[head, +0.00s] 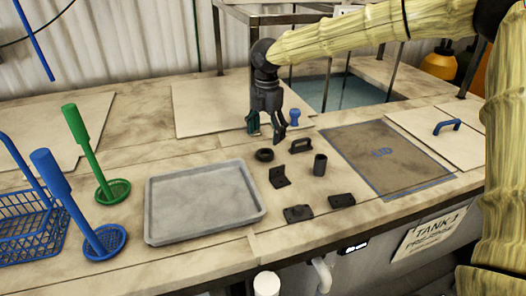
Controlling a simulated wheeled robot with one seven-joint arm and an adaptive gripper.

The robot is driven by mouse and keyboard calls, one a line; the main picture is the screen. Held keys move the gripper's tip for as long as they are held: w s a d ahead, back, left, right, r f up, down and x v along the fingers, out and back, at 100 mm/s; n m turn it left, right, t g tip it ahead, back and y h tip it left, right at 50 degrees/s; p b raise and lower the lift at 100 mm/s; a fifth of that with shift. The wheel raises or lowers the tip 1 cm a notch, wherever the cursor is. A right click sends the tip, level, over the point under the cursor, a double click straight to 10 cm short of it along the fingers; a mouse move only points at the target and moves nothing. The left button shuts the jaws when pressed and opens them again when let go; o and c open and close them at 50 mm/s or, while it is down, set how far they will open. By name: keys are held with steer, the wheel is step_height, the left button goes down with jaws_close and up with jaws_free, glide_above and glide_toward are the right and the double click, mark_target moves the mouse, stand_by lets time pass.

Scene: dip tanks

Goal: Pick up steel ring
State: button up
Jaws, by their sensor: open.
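The steel ring is most likely the small dark ring (264,155) lying flat on the bench, just right of the grey tray's far right corner. My gripper (267,134) points down above and slightly behind the ring. Its two fingers are spread and nothing shows between them. The gripper looks apart from the ring, but the exact height of the gap cannot be told from this view.
Several dark metal parts lie close by: an angle bracket (280,177), a handle-like part (301,145), a cylinder (320,164) and flat blocks (298,213). A blue knob (295,117) stands behind. The grey tray (207,237) is empty.

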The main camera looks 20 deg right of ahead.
mark_target(266, 149)
steer(key=shift+s+f, duration=0.15)
steer(key=shift+s, duration=0.6)
steer(key=w+f, duration=0.1)
steer(key=f, duration=0.1)
steer(key=w+f+p, duration=0.1)
steer(key=shift+w+a+f+p, duration=0.1)
steer(key=shift+w+f+p, duration=0.2)
steer(key=shift+w+f, duration=0.1)
steer(key=shift+s+f+p, duration=0.35)
steer(key=shift+f+p, duration=0.15)
steer(key=shift+f, duration=0.4)
steer(key=shift+s+f, duration=0.3)
steer(key=shift+s, duration=0.2)
steer(key=shift+w+f, duration=0.5)
steer(key=shift+w, duration=0.05)
steer(key=shift+s+r, duration=0.2)
steer(key=shift+s, duration=0.1)
steer(key=c, duration=1)
steer(key=shift+c, duration=0.6)
